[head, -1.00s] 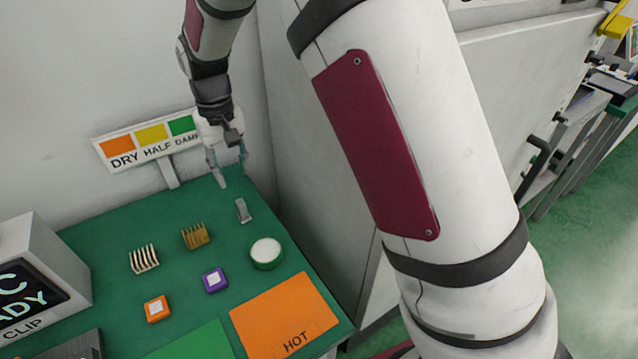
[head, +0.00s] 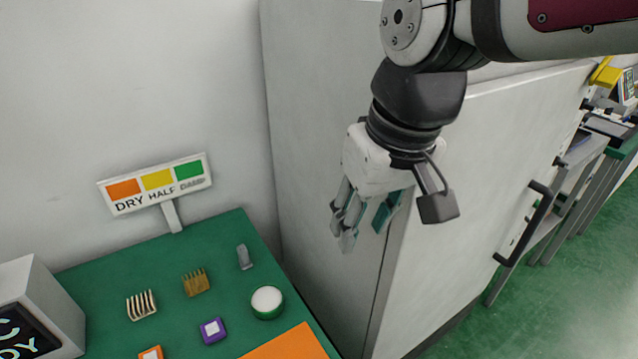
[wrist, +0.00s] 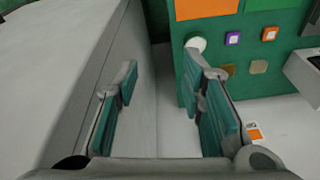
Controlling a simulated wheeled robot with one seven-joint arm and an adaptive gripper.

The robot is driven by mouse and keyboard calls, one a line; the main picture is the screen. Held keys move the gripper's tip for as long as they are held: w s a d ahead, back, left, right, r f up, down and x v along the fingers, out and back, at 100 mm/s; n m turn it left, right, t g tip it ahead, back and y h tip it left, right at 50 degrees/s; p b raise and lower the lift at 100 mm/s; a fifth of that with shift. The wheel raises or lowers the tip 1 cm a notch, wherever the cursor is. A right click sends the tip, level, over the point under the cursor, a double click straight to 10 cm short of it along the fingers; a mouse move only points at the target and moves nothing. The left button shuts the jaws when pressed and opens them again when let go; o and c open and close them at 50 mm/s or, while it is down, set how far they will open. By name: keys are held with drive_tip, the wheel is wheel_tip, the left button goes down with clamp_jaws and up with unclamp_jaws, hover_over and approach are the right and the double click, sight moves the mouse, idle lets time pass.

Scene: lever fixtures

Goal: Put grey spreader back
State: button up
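The grey spreader (head: 244,257) is a small grey piece on the green table (head: 110,267), near its back right edge. It stands behind the white-topped round green pot (head: 267,301) and right of the brown comb-like piece (head: 196,282). My gripper (head: 362,228) is off the table's right side, in front of the tall grey cabinet, with its fingers pointing down. In the wrist view my gripper (wrist: 163,78) has its teal-padded fingers wide apart with nothing between them. I cannot make out the spreader in the wrist view; the right finger covers part of the table.
A pale comb-like piece (head: 142,305), a purple tile (head: 213,330) and an orange mat (head: 290,345) lie on the table. A DRY/HALF/DAMP sign (head: 156,185) stands at its back. The cabinet (head: 480,170) with a black handle (head: 525,223) rises close beside my gripper.

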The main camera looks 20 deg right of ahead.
drive_tip(key=s+d+f, duration=0.1)
drive_tip(key=s, duration=0.5)
drive_tip(key=shift+s+d+f+t+h, duration=0.25)
drive_tip(key=shift+d+f+t+h, duration=0.05)
drive_tip(key=shift+f, duration=0.1)
drive_tip(key=shift+t, duration=0.4)
wheel_tip(320, 180, up, 4)
drive_tip(key=p, duration=0.3)
